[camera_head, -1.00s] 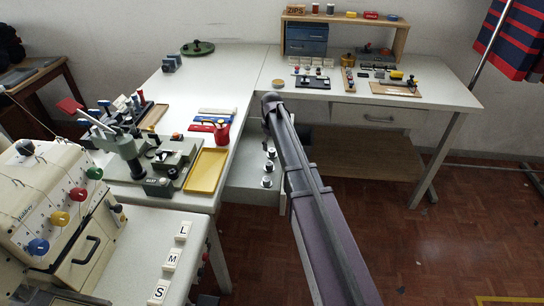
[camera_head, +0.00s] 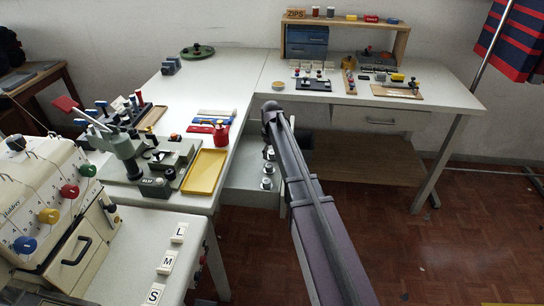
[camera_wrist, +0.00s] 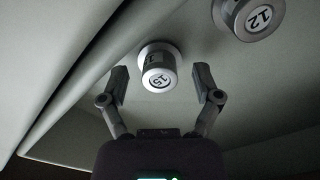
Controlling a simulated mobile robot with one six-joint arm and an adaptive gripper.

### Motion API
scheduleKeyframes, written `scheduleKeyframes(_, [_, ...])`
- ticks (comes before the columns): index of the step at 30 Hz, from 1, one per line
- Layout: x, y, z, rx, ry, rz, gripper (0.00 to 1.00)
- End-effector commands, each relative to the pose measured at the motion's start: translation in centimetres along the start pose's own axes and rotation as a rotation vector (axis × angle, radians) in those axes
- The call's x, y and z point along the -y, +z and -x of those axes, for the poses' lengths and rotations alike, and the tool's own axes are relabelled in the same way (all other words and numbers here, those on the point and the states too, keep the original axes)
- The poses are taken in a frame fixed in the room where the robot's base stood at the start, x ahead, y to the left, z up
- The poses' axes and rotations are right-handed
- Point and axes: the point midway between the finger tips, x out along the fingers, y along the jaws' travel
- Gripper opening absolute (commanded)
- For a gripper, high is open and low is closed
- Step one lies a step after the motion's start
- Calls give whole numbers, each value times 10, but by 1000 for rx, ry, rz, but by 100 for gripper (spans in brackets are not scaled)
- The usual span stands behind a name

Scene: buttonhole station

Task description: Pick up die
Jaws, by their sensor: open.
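A silver round die marked 15 (camera_wrist: 158,71) sits on a pale surface in the wrist view. My gripper (camera_wrist: 162,78) is open, with one finger on each side of this die; gaps show between it and the fingertips. A second die marked 12 (camera_wrist: 256,17) stands up and to the right, partly cut off by the frame edge. In the head view several dies (camera_head: 266,183) stand in the open drawer (camera_head: 240,177) beneath the white table; their numbers are too small to read. My arm covers the drawer's right side there, and my gripper's fingers are hidden.
A straight ledge (camera_wrist: 75,85) runs diagonally along the left of the wrist view, close to the left finger. Above the drawer, the white table (camera_head: 232,125) holds a yellow tray (camera_head: 204,171) and a green press (camera_head: 125,150). Open floor lies to the right.

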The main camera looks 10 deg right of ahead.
Motion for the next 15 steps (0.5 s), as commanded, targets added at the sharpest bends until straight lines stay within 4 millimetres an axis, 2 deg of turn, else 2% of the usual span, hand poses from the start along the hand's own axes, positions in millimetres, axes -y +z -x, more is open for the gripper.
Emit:
scheduleKeyframes(4, [0, 0, 0, 0, 0, 0, 82])
scheduleKeyframes(5, [0, 0, 0, 0, 0, 0, 76])
scheduleKeyframes(12, [0, 0, 0, 0, 0, 0, 4])
scheduleKeyframes(13, [0, 0, 0, 0, 0, 0, 0])
scheduleKeyframes(15, [0, 0, 0, 0, 0, -1, 0])
